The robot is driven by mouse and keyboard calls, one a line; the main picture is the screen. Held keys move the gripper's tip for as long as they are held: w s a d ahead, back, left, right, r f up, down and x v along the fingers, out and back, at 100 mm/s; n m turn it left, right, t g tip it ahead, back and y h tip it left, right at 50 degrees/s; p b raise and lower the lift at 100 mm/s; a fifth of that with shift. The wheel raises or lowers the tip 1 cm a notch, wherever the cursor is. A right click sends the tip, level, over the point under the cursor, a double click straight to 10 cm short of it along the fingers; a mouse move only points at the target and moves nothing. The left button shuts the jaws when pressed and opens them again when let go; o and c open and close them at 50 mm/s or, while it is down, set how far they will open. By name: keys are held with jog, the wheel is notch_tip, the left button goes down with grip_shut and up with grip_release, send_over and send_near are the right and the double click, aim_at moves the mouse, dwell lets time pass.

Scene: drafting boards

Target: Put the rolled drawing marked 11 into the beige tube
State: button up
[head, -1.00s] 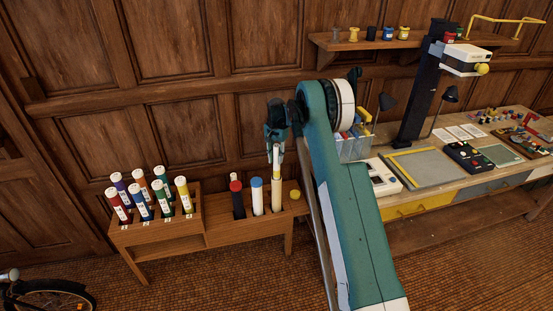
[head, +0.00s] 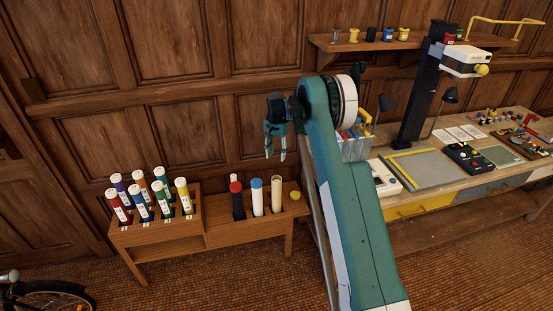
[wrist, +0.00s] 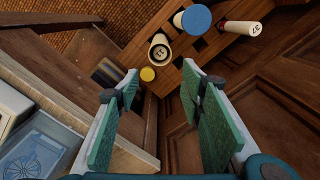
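The beige tube (head: 277,196) stands upright in the wooden rack, right of a blue-capped tube. In the wrist view its open mouth (wrist: 160,52) is beyond my fingers, with a pale round end bearing a dark mark (wrist: 159,52) inside it. This looks like the rolled drawing's end; I cannot read the number. No roll visibly sticks out above the rim in the head view. My gripper (head: 276,157) is open and empty above the beige tube, apart from it. Its parted green fingers also show in the wrist view (wrist: 160,86).
A yellow round cap (head: 295,196) lies to the right. Several coloured rolls fill the left rack (head: 152,231). The workbench (head: 440,203) is right.

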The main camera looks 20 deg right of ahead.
notch_tip(320, 180, up, 9)
dwell(0.4)
jog(key=shift+f, duration=0.1)
dwell(1.1)
jog(key=s+a+r+n+t, duration=0.2)
jog(key=s+r, duration=1)
jog(key=r, duration=0.5)
jog(key=s+a+r+n+t, duration=0.1)
jog(key=s+r, duration=0.4)
jog(key=s, duration=0.4)
jog(key=s+a+r+n, duration=0.1)
jog(key=s+a+r, duration=0.1)
jog(key=s+r, duration=0.5)
jog(key=s+a+n+t+b, duration=0.1)
jog(key=s+n+t, duration=0.15)
jog(key=s, duration=1.85)
jog(key=s+f+n+t, duration=0.1)
jog(key=s+f, duration=0.3)
jog(key=s, duration=0.4)
jog(key=s+a+f+n, duration=0.1)
jog(key=s+f, duration=0.4)
jog(key=s, duration=0.4)
jog(key=shift+s+a+f+t+b, duration=0.2)
jog(key=shift+s+t+b, duration=0.1)
jog(key=shift+t+b, duration=0.1)
